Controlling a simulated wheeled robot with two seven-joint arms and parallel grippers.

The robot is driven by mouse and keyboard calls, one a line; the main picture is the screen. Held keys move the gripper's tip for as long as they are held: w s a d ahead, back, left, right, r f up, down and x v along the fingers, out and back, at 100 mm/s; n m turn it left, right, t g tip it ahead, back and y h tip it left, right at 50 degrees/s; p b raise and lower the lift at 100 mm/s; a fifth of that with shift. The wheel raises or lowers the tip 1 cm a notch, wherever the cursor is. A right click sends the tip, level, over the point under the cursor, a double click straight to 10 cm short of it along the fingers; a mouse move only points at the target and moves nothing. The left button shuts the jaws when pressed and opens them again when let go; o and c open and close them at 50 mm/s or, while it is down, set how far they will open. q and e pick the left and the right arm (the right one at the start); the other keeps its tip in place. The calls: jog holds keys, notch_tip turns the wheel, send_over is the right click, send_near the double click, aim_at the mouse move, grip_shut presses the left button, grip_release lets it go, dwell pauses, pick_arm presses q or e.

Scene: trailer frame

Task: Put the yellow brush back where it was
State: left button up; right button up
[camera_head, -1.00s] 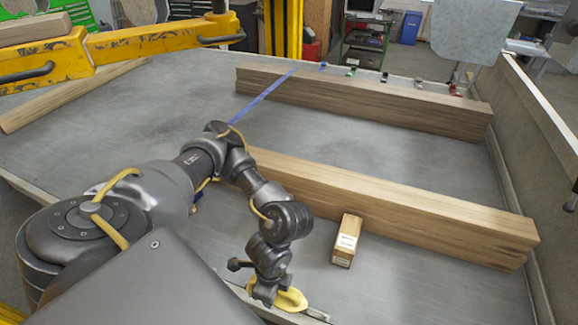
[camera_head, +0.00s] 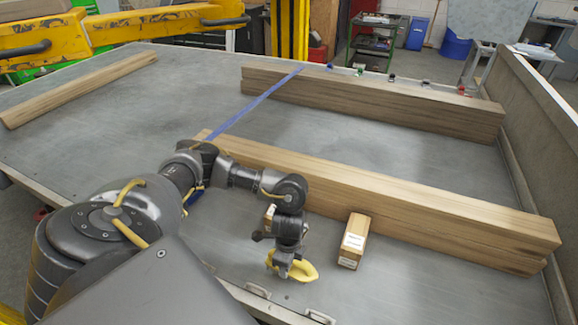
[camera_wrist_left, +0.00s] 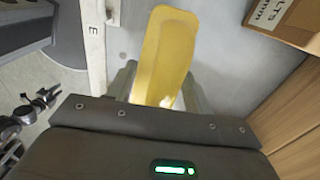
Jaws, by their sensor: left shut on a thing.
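The yellow brush (camera_head: 304,271) is in the jaws of my left gripper (camera_head: 284,268), over the grey trailer bed near its front edge. In the left wrist view the brush (camera_wrist_left: 170,45) points away from the palm, its near end between the fingers of my left gripper (camera_wrist_left: 158,88). I cannot tell whether the brush touches the bed. Its underside is hidden. My right gripper is not in view.
A small labelled box (camera_head: 353,241) stands right of the brush, in front of a long wooden beam (camera_head: 400,199). Another beam (camera_head: 370,108) lies farther back, with a blue strap (camera_head: 250,107) reaching toward it. Bare bed (camera_head: 330,285) lies right of the brush. A side wall (camera_head: 528,130) bounds the right.

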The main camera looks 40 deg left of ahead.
pick_arm(q)
jog(key=shift+w+a+f, duration=0.2)
jog(key=shift+w+f, duration=0.1)
jog(key=shift+f, duration=0.15)
jog(key=shift+w+f+b, duration=0.1)
jog(key=shift+f+b, duration=0.2)
jog(key=shift+f, duration=1.25)
jog(key=o, duration=1)
jog(key=shift+f, duration=0.1)
jog(key=shift+c, duration=0.2)
